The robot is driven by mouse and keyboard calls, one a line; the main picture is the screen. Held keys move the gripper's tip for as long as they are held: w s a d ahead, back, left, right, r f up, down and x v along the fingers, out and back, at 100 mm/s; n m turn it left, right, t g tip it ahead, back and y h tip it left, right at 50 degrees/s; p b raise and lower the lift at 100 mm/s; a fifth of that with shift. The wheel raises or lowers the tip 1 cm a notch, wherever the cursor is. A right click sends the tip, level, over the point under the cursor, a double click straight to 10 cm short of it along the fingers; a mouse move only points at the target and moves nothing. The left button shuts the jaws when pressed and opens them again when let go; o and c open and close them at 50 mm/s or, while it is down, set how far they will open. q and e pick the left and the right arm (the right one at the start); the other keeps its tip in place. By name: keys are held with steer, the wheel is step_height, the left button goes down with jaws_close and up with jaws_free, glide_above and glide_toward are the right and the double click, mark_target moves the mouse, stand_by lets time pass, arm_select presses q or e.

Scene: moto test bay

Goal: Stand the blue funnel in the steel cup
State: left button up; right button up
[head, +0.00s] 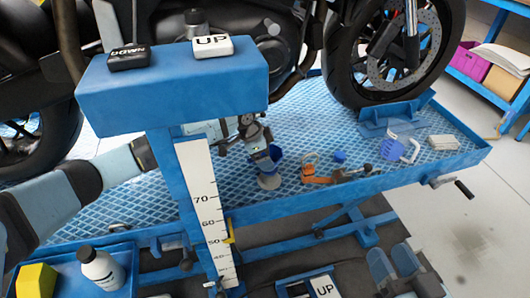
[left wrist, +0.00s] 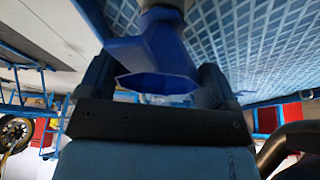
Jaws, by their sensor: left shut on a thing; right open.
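The blue funnel (head: 275,154) is in my left gripper (head: 262,153), over the blue lift platform, seen just right of the scaled post in the head view. In the left wrist view the funnel (left wrist: 150,55) fills the space between the fingers, its wide rim toward the camera. The steel cup (head: 268,182) stands on the platform directly below the funnel in the head view. I cannot tell whether the funnel's spout is inside the cup or just above it. My right gripper (head: 392,262) is open and empty at the lower right, away from both.
The blue post with a white scale (head: 204,205) hides part of my left arm. An orange tool (head: 313,170), a small blue cap (head: 340,156), goggles (head: 392,150) and a white box (head: 443,142) lie right of the cup. The motorcycle wheel (head: 385,50) stands behind.

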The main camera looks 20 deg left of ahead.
stand_by(0.4)
arm_select(q)
steer(key=shift+f+p, duration=0.15)
steer(key=shift+p, duration=0.4)
steer(key=o, duration=0.7)
steer(key=shift+o, duration=0.2)
